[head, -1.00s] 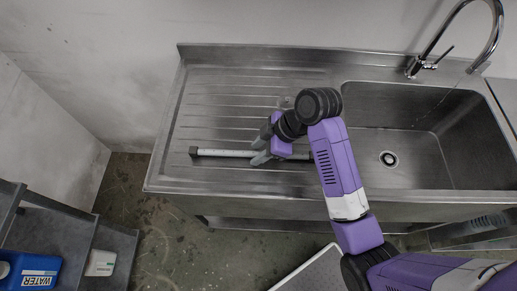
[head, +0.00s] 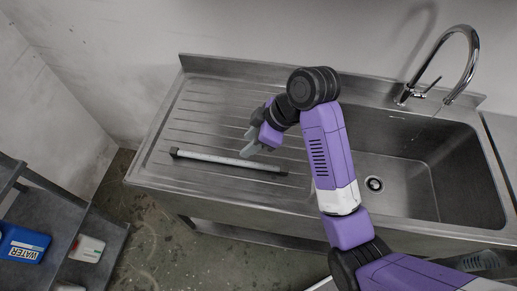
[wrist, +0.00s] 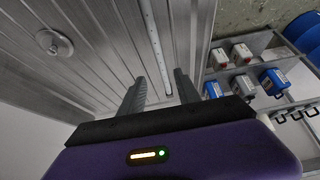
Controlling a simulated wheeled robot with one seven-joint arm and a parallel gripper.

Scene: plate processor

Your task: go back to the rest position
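My gripper (head: 252,146) is over the ribbed drainboard of the steel sink unit, with its fingers apart and nothing between them. In the wrist view its two open fingers (wrist: 159,92) point away over the drainboard. A long thin pale bar with dark ends (head: 212,158) lies on the drainboard, close to the fingertips in the head view. In the wrist view the bar (wrist: 154,42) runs beyond the fingers and between their directions. The fingers do not grip it. I cannot tell the exact gap between the fingers and the bar.
The sink basin (head: 462,185) with a curved tap (head: 472,62) is to the right. A dark shelf rack (head: 100,240) stands at lower left with a blue water container (head: 22,243). The wrist view shows a round metal piece (wrist: 54,43) on the drainboard.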

